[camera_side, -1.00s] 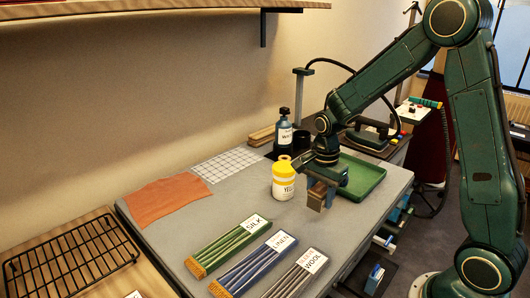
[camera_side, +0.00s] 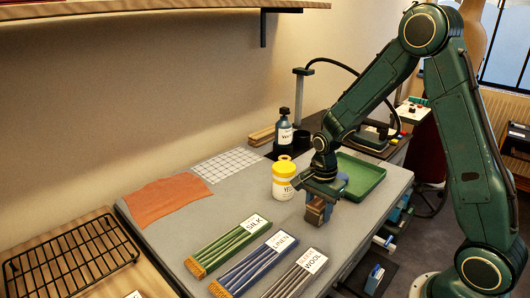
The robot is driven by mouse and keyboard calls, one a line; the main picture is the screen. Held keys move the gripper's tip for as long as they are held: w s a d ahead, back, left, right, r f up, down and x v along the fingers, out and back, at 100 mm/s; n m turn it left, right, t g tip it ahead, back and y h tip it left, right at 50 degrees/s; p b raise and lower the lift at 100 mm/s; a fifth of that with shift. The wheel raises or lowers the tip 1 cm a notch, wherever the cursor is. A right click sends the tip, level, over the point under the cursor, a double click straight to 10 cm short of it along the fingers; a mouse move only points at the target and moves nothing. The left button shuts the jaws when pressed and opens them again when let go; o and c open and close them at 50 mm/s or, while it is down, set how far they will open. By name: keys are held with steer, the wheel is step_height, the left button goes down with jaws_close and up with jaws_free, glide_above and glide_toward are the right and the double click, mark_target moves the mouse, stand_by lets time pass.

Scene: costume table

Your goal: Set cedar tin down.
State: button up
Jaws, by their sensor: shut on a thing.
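My gripper (camera_side: 319,194) points down over the grey table, just right of the yellow-lidded jar. It is shut on a small brown block-like thing, the cedar tin (camera_side: 315,214), which shows below the jaws. The upper part of the tin is hidden by the jaws. The tin is low over the table, in front of the green tray; I cannot tell whether its underside touches the surface.
The yellow-lidded jar (camera_side: 284,184) stands close left of my gripper. The green tray (camera_side: 366,181) lies behind right and looks empty. Bundles labelled silk (camera_side: 228,246), linen (camera_side: 252,264) and wool (camera_side: 297,274) lie in front. An orange cloth (camera_side: 167,202) lies left; bare table lies between.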

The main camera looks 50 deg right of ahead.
mark_target(319, 203)
steer(key=shift+f, duration=0.1)
steer(key=o, duration=1)
step_height(319, 203, up, 11)
steer(key=shift+r, duration=0.65)
steer(key=shift+r, duration=0.1)
